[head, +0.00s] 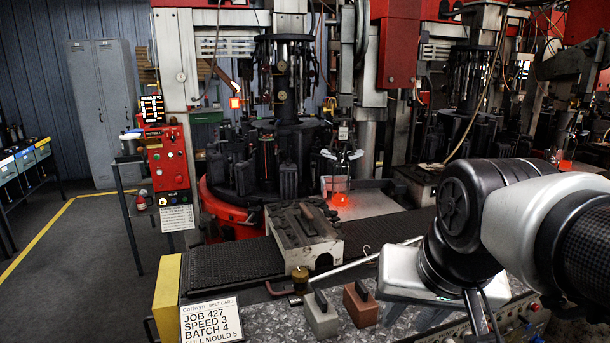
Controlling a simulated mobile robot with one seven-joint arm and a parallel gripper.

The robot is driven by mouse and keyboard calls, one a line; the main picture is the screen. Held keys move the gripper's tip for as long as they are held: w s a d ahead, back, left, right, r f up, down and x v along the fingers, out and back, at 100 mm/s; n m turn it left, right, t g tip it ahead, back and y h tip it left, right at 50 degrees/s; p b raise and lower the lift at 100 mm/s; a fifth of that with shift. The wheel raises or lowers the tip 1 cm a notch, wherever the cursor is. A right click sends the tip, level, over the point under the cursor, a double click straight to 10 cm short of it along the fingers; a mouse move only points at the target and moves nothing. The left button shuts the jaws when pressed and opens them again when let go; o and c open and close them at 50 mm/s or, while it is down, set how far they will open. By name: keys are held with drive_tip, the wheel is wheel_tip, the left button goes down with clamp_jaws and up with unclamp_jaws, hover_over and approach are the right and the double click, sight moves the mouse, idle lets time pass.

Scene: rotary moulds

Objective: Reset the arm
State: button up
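My arm reaches in from the right edge of the head view, with a white link and a black joint. It bends down toward the front bench (265,322). My gripper (482,318) is at the lower right, low over the bench, partly cut by the bottom edge. Thin dark parts hang below the arm there, and I cannot tell whether the fingers are open or shut. No held object shows.
A grey block (319,316) and a brown block (360,304), both with handles, stand on the bench left of my arm. A glowing orange piece (340,199) is at the rotary machine (262,165). A job card (212,322) stands front left.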

drive_tip(key=s+f+n, duration=0.2)
drive_tip(key=s, duration=0.2)
wheel_tip(320, 180, up, 13)
drive_tip(key=p, duration=1.3)
drive_tip(key=shift+w+a+r, duration=0.15)
drive_tip(key=shift+w, duration=0.1)
